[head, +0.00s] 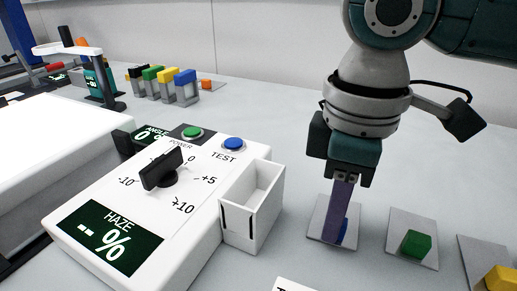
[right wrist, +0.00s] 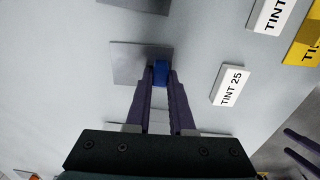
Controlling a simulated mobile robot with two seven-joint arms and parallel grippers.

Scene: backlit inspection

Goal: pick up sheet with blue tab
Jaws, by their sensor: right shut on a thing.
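The sheet with the blue tab (head: 318,216) is a thin grey square lying on the table, below my right gripper in the head view. Its blue tab (head: 344,232) shows partly behind the purple fingers. My right gripper (head: 342,222) points down and is shut on the blue tab. In the right wrist view the tab (right wrist: 161,70) sits between the two fingertips (right wrist: 160,80), and the grey sheet (right wrist: 128,62) spreads out around and to the left of it.
A sheet with a green tab (head: 416,243) and one with a yellow tab (head: 499,279) lie to the right. A white haze meter (head: 100,213) with a knob and an open white holder (head: 235,222) stand left. A TINT 25 label (right wrist: 231,86) lies near the sheet.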

